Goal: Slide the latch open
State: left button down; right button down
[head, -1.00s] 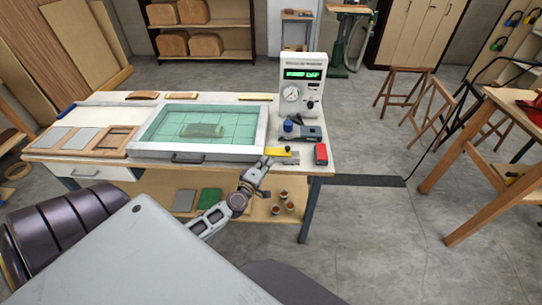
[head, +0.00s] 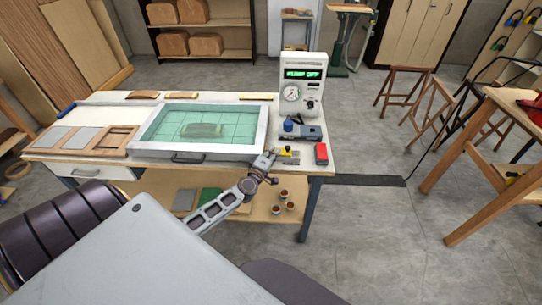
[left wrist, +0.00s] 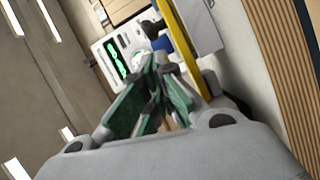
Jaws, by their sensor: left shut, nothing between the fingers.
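The latch is a yellow bar (head: 291,153) with a dark knob, on a small metal plate at the bench's front right corner, beside the framed green panel (head: 192,127). My left gripper (head: 275,155) is shut and empty, at the left end of the latch, covering part of the yellow bar. In the left wrist view the green-padded fingers (left wrist: 160,80) point toward the yellow bar (left wrist: 181,45), which runs close beside the tips. I cannot tell whether they touch it. My right gripper is not in view.
A white gauge unit (head: 303,88) reading "PUMP OFF" stands behind the latch. A blue-topped grey device (head: 302,130) and a red block (head: 321,153) sit close by. Several small pots (head: 284,194) stand on the lower shelf.

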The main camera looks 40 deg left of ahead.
aim_at(286, 153)
pick_arm(q)
jog(key=shift+w+a+f, duration=0.1)
jog(key=shift+w+a, duration=0.1)
jog(key=shift+w, duration=1.3)
jog(key=shift+w+d+p, duration=0.3)
jog(key=shift+w+d, duration=0.15)
jog(key=shift+d, duration=0.2)
jog(key=shift+w+d+p, duration=0.25)
jog(key=shift+w+d, duration=0.15)
jog(key=shift+d, duration=0.25)
jog(key=shift+w+d, duration=0.25)
jog(key=shift+d, duration=0.25)
jog(key=shift+s+f, duration=0.1)
jog(key=shift+s, duration=0.05)
